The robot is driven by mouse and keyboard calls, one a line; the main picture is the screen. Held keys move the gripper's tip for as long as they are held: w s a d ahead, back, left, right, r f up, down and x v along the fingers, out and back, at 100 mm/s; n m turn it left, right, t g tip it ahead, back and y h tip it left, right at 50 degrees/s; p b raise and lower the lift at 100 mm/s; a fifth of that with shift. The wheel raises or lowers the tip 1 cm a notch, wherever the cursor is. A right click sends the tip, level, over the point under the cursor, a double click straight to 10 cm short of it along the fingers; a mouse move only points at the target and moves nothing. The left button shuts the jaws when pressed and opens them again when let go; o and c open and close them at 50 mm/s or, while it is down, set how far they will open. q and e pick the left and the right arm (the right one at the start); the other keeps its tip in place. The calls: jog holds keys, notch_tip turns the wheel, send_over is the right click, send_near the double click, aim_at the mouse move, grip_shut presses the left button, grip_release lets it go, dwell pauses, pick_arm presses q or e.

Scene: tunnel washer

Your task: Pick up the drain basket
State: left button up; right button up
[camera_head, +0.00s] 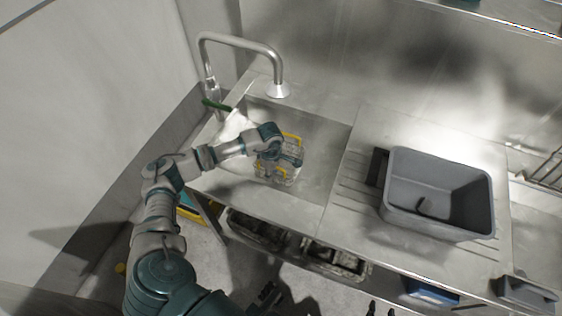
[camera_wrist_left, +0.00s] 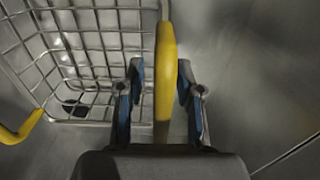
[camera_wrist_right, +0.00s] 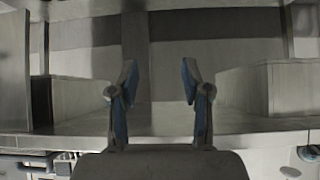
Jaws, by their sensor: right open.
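The drain basket (camera_head: 284,176) is a wire basket with yellow handles, standing in the sink basin. It also shows large in the left wrist view (camera_wrist_left: 95,45). My left gripper (camera_head: 281,160) reaches down into the sink over the basket. In the left wrist view, its two fingers (camera_wrist_left: 160,85) stand either side of a yellow handle (camera_wrist_left: 165,75), with a visible gap on the left side. The gripper is open around the handle. My right gripper (camera_wrist_right: 159,85) is open and empty, away from the basket. My left gripper hides part of the basket in the head view.
A curved faucet (camera_head: 245,42) rises behind the sink (camera_head: 325,150). A grey tub (camera_head: 437,232) stands on the counter to the right. Wire racks (camera_head: 335,260) sit under the counter.

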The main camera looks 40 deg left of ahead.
pick_arm(q)
jog(key=shift+a, duration=0.1)
grip_shut()
jog(key=shift+r, duration=0.15)
